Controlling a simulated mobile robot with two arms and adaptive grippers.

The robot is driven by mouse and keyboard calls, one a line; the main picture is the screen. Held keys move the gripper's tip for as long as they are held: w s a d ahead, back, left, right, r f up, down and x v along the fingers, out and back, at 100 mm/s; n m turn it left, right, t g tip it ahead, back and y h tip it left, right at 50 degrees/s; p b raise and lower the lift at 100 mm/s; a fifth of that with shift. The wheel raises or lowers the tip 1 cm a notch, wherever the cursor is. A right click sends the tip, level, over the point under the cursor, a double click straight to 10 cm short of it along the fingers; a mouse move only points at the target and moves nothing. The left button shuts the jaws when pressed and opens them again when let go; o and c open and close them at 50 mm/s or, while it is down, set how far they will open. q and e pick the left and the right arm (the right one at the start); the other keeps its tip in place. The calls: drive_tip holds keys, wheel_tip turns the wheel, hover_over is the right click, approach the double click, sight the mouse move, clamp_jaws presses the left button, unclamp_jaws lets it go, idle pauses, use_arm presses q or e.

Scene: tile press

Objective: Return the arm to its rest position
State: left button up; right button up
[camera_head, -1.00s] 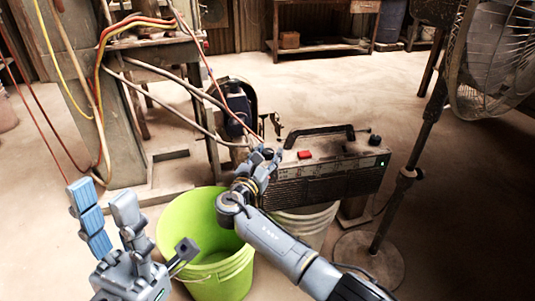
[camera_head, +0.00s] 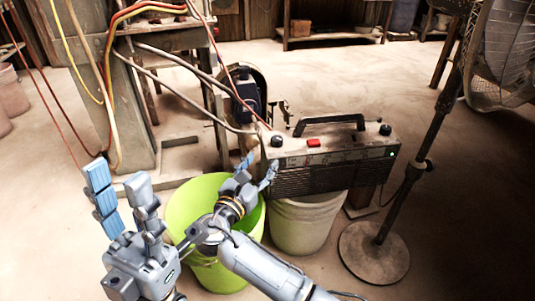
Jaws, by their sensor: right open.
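My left gripper (camera_head: 120,190) is at the lower left, with its fingers pointing up and spread apart and nothing between them. My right gripper (camera_head: 258,168) is open and empty, over the lime-green bucket (camera_head: 178,213) and in front of the left end of an old radio (camera_head: 335,172). Its fingertips overlap the radio's left edge in the picture; I cannot tell if they touch. The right forearm hides part of the bucket's opening and front. The radio has a black handle, a red button (camera_head: 313,143) on top and a small green light at its right end.
A pale bucket (camera_head: 300,225) stands below the radio. A standing fan (camera_head: 505,60) with a round base (camera_head: 374,254) is at the right. A bench (camera_head: 135,100) with hanging hoses and cables is at the left. Open floor lies behind the radio.

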drive_tip(key=shift+s+a, duration=0.2)
drive_tip(key=shift+s, duration=0.35)
